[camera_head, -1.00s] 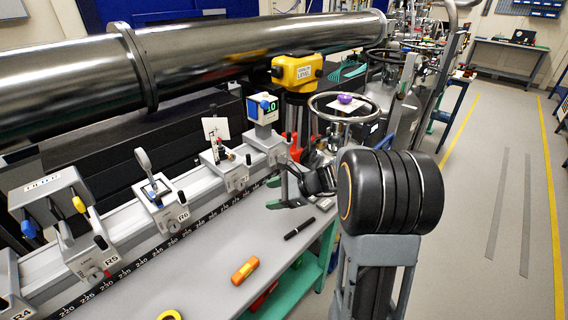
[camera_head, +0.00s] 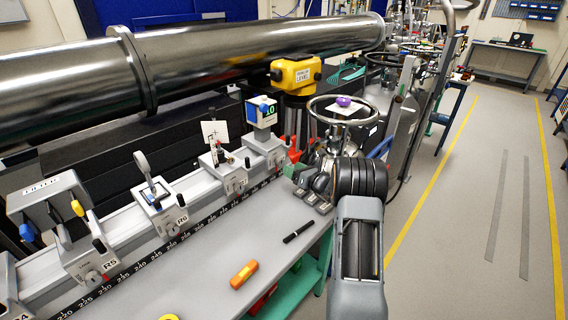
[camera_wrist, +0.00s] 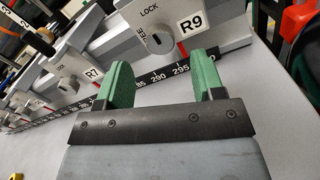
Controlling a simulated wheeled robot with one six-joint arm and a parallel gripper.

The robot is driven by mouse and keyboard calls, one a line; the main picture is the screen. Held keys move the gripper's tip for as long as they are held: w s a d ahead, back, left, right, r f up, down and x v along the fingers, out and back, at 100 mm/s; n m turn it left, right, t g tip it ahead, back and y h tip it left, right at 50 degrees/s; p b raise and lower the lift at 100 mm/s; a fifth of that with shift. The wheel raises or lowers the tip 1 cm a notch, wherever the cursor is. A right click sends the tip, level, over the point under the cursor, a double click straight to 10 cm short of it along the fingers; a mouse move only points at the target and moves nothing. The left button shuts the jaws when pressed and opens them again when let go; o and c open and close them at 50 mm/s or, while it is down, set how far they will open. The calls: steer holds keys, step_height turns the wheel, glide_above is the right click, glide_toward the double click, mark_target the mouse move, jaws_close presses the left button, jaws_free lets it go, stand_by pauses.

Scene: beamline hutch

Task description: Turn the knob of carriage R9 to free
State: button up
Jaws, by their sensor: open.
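Carriage R9 is a grey block on the rail in the wrist view, with a white R9 label (camera_wrist: 190,22). The knob's exact pointing is too small to tell. In the head view, carriage R9 (camera_head: 264,147) is the far block, carrying a small display box. My gripper (camera_wrist: 162,68) is open and empty, its green fingers apart and in front of the knob, not touching it. In the head view my gripper (camera_head: 296,178) is partly hidden by my arm.
Carriage R7 (camera_wrist: 75,70) stands left of R9. A scale strip (camera_wrist: 150,85) runs along the rail below. A black pen (camera_head: 298,230) and an orange object (camera_head: 244,273) lie on the table. A handwheel (camera_head: 342,108) rises behind my arm.

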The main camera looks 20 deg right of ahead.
mark_target(282, 162)
steer(key=shift+p+x, duration=0.3)
steer(key=shift+x, duration=2.4)
steer(key=shift+c, duration=0.3)
